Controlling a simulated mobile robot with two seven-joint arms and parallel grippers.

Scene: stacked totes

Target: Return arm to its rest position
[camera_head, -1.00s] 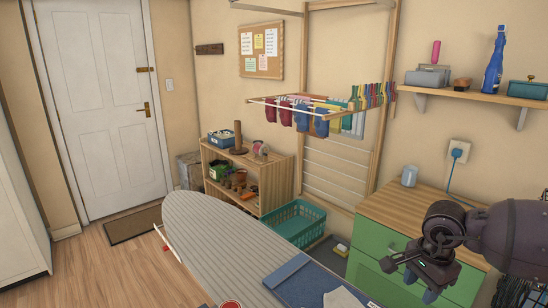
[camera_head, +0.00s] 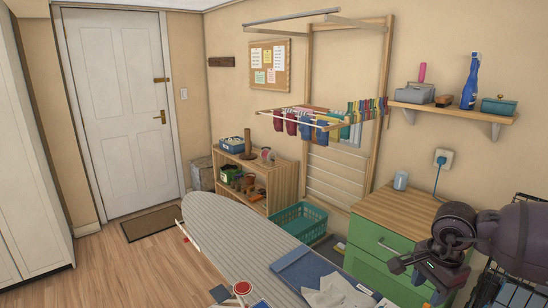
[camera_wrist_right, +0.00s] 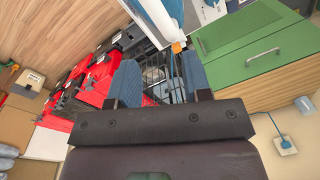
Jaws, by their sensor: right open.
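My right arm comes in at the right of the head view. Its gripper (camera_head: 432,288) hangs in front of the green drawer cabinet, pointing down. In the right wrist view the two blue-grey fingers of the right gripper (camera_wrist_right: 161,82) stand apart with nothing held between them. A dark wire basket (camera_wrist_right: 158,75) shows beyond the gap, farther off. Whether the fingers touch anything is not clear in the head view, but they look free. My left gripper is in neither view.
The ironing board (camera_head: 235,235) holds folded cloth (camera_head: 335,293) at its near end. The green cabinet (camera_head: 375,250) stands close behind my right gripper. Red crates (camera_wrist_right: 88,78) show in the wrist view. A teal basket (camera_head: 298,222) sits on the floor, which is open at left.

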